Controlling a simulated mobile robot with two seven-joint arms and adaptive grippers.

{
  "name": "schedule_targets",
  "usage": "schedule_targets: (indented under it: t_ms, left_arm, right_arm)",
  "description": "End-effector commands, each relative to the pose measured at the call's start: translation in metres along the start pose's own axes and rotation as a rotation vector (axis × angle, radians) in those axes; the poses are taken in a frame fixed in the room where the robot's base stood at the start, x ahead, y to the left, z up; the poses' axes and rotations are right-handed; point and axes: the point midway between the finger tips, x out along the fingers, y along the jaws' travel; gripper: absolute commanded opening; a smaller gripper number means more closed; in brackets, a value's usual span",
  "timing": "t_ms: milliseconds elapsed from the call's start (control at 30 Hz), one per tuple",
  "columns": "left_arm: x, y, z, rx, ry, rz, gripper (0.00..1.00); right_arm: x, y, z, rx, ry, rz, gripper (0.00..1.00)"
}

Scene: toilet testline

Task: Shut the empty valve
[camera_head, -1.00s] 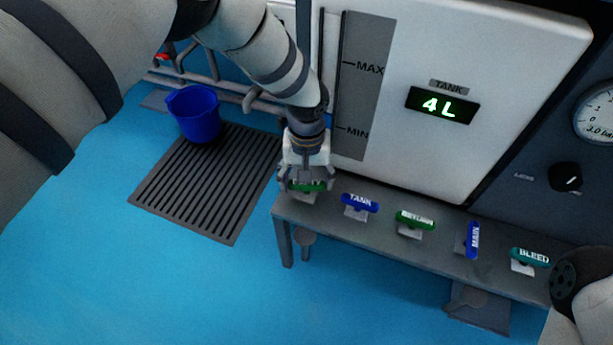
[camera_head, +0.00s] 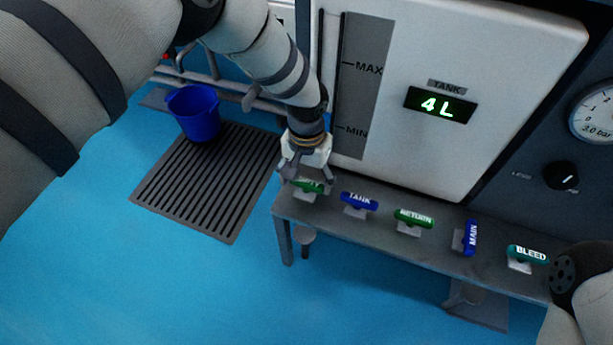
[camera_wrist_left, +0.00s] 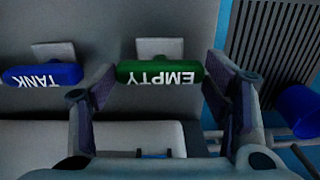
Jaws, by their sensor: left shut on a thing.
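The green EMPTY valve handle (camera_head: 309,188) is at the left end of the grey bench, lying lengthwise along it. In the left wrist view the handle (camera_wrist_left: 160,73) lies across the space between the two fingers, its lettering upside down. My left gripper (camera_head: 306,176) reaches down from above and is shut on this handle, one finger at each end. The fingers partly hide the handle in the head view. My right gripper is out of view; only part of my right arm shows at the bottom right.
To the right along the bench are the blue TANK (camera_head: 359,201), green RETURN (camera_head: 414,218), blue MAIN (camera_head: 471,238) and teal BLEED (camera_head: 528,254) handles. MAIN stands crosswise. The tank display (camera_head: 441,105) reads 4 L. A blue bucket (camera_head: 197,115) stands on the floor grate (camera_head: 190,195).

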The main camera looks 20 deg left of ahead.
Motion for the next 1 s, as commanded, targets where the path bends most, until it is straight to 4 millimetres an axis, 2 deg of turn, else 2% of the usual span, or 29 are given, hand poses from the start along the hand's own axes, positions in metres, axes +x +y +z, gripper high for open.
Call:
schedule_targets:
  t_ms: [133,167,233,267,567,633,733,1000]
  left_arm:
    - [0.001,0.000,0.000,0.003,0.001,0.000,0.42]
    - [0.001,0.000,0.000,0.003,0.001,0.000,0.72]
    - [0.001,0.000,0.000,0.003,0.000,0.000,0.88]
    - [0.001,0.000,0.000,0.002,0.000,0.000,0.90]
    - [0.000,0.000,0.000,0.001,0.000,0.000,0.90]
    - [-0.006,0.000,-0.001,0.001,0.002,0.000,0.90]
    - [-0.026,0.000,-0.002,0.001,0.004,0.001,0.90]
    - [-0.097,0.000,-0.001,0.001,0.004,0.001,0.90]
  right_arm:
    - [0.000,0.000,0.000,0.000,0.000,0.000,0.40]
    - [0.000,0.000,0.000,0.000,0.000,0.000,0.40]
    - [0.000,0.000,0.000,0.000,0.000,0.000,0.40]
    - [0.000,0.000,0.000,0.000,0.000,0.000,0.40]
    - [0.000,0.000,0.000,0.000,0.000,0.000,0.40]
    - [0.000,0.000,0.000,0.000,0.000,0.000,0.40]
    - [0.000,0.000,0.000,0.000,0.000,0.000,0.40]
    - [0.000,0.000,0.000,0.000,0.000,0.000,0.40]
